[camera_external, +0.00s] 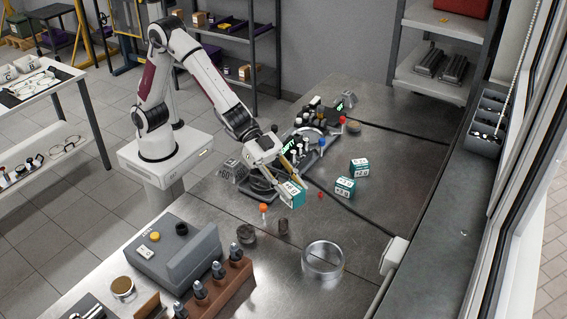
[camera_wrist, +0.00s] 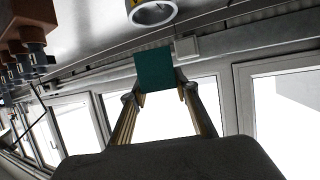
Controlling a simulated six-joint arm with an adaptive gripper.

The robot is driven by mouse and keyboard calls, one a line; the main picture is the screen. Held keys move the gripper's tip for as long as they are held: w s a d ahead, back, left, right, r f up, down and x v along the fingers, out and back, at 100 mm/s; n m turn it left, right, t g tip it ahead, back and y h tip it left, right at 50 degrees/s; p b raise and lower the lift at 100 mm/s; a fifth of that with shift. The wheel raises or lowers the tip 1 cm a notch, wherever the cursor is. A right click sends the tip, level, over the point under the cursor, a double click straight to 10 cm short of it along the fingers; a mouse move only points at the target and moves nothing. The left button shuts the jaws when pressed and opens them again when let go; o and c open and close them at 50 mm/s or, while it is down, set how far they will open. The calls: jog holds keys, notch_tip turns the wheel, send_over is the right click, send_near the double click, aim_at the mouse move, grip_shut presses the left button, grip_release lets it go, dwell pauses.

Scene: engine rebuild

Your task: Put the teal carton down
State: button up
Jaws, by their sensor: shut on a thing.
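My gripper (camera_external: 277,176) is shut on a teal and white carton (camera_external: 292,193) near the middle of the metal bench (camera_external: 390,230). In the wrist view, the teal carton (camera_wrist: 155,69) sits between the two fingertips of my gripper (camera_wrist: 156,88). The carton looks tilted. I cannot tell whether it touches the bench or hangs just above it. Two similar teal and white cartons stand on the bench to the right, one nearer (camera_external: 345,187) and one farther (camera_external: 359,167).
A small orange-topped item (camera_external: 263,208), a dark cylinder (camera_external: 283,226) and a metal ring (camera_external: 322,260) are near the held carton. A cluttered dark fixture (camera_external: 312,140) stands behind. A grey box (camera_external: 172,250) and a wooden rack (camera_external: 222,290) are at front left.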

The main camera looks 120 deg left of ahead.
jog(key=shift+s+a+f+n+y, duration=1.1)
jog(key=shift+a+f+n+y, duration=1.4)
jog(key=shift+a, duration=2)
jog(key=w+n+y, duration=0.3)
jog(key=w+y, duration=0.1)
jog(key=w, duration=0.3)
jog(key=shift+a+r, duration=0.25)
jog(key=shift+a, duration=0.2)
jog(key=shift+w, duration=0.15)
jog(key=shift+f, duration=0.1)
jog(key=shift+f, duration=3.05)
jog(key=shift+f, duration=0.1)
jog(key=shift+f, duration=1.75)
